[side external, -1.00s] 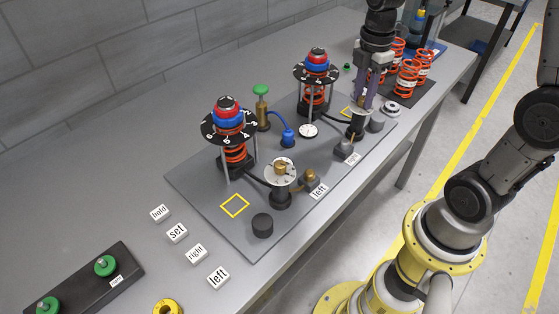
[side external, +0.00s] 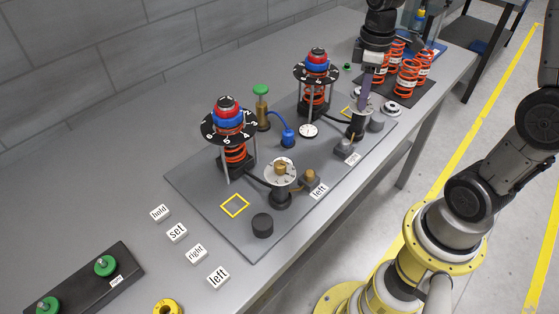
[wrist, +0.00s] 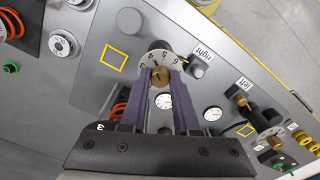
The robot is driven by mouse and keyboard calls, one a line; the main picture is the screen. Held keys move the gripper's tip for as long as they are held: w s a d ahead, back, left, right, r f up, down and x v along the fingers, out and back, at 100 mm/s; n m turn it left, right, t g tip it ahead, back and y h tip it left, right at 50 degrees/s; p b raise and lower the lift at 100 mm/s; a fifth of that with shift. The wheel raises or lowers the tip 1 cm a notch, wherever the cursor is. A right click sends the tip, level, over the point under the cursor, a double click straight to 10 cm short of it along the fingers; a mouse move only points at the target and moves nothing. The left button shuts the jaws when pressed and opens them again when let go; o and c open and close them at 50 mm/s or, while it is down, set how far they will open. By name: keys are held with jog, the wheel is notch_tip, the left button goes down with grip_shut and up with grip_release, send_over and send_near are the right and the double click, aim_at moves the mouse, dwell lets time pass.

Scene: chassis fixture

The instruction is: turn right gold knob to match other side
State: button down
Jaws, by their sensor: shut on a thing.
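The right gold knob (wrist: 160,75) sits on a white numbered dial (wrist: 149,63) in the wrist view. My gripper (wrist: 162,71) is shut on this knob, with a purple finger on either side. In the side view my gripper (side external: 363,105) points down at the right dial (side external: 357,124), and its fingers hide the knob. The left gold knob (side external: 281,167) stands on its own white dial (side external: 279,176), clear of my gripper. The exact pointer directions of both knobs are too small to tell.
Two spring towers (side external: 229,125) (side external: 317,68) with numbered black discs stand behind the dials on the grey plate (side external: 235,232). A green-topped brass plunger (side external: 261,108) and blue part (side external: 288,138) stand between. Orange springs (side external: 408,76) are close behind my gripper.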

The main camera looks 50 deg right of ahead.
jog(key=m, duration=0.6)
jog(key=shift+m, duration=0.4)
jog(key=c, duration=0.8)
grip_release()
jog(key=shift+r, duration=3.5)
